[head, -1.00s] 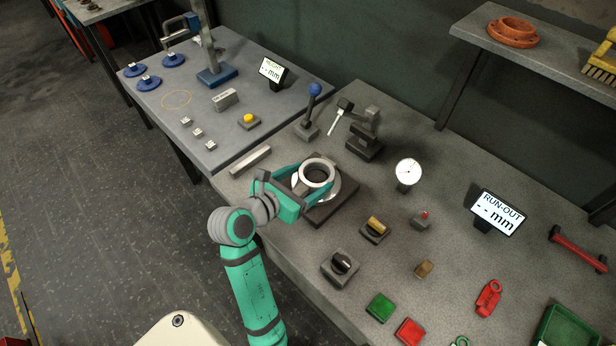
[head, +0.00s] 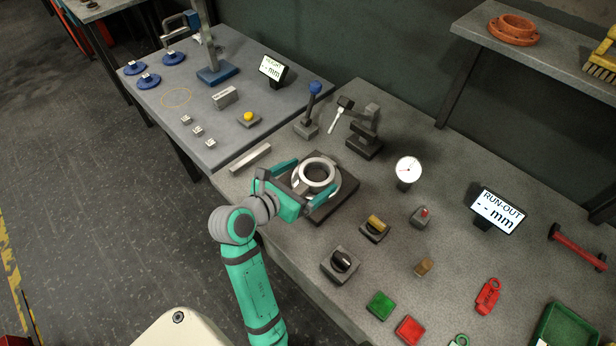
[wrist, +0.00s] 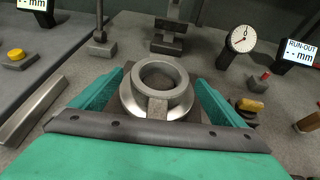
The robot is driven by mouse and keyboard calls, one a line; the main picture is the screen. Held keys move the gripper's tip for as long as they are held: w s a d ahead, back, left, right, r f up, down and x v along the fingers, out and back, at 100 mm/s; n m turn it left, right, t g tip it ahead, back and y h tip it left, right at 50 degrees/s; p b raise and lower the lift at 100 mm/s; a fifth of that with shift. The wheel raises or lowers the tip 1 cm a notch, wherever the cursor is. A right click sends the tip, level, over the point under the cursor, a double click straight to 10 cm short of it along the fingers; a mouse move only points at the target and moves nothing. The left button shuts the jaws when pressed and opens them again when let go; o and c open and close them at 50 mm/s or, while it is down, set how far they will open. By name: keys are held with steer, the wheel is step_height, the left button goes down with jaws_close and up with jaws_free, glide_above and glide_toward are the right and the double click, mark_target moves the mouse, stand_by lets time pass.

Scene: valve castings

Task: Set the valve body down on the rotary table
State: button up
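The valve body (head: 332,178), a grey metal ring with a block-like boss on its near side, sits upright on the rotary table. It shows in the wrist view (wrist: 158,105) between my fingers. The rotary table (wrist: 127,98) is a bright round disc on a dark square base (head: 323,214), and most of the disc is hidden under the ring. My gripper (head: 295,186) has its teal fingers apart, one on each side of the valve body. In the wrist view (wrist: 155,100), gaps show between both fingers and the ring.
A lever with a blue knob (head: 314,88) and a dark stand (head: 366,132) stand behind the rotary table. A dial gauge (head: 408,170) and a yellow-topped switch (head: 376,225) are to its right. A grey bar (head: 250,158) lies to the left.

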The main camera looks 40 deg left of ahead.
steer(key=shift+f, duration=0.2)
steer(key=v, duration=1.1)
steer(key=shift+r, duration=0.2)
